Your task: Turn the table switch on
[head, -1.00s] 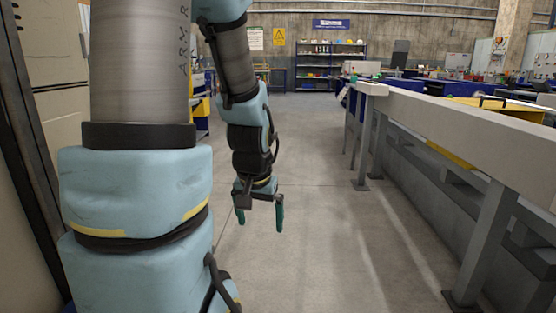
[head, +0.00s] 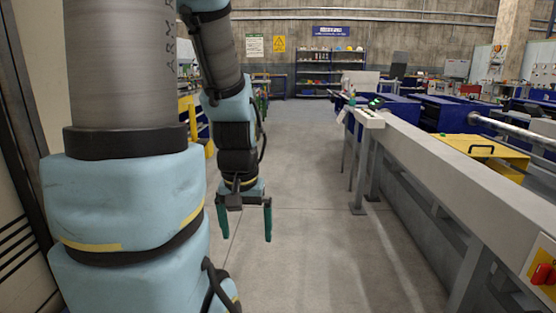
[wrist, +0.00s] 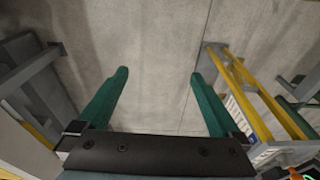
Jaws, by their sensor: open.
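A red switch handle (head: 544,274) on a yellow plate (head: 532,265) is on the side of the long grey runout table (head: 440,158), at the right edge of the head view and partly cut off. Its exact setting is hard to read. My gripper (head: 246,232) hangs with its green fingers down over the open floor, left of the table and well apart from the switch. In the wrist view my gripper (wrist: 160,75) is open and empty, with bare floor between the fingers.
A small box with a green light (head: 375,103) sits at the table's far end. Table legs (head: 358,178) stand on the right. A yellow cover with a handle (head: 490,150) is behind the table beam. The aisle floor (head: 320,230) is clear.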

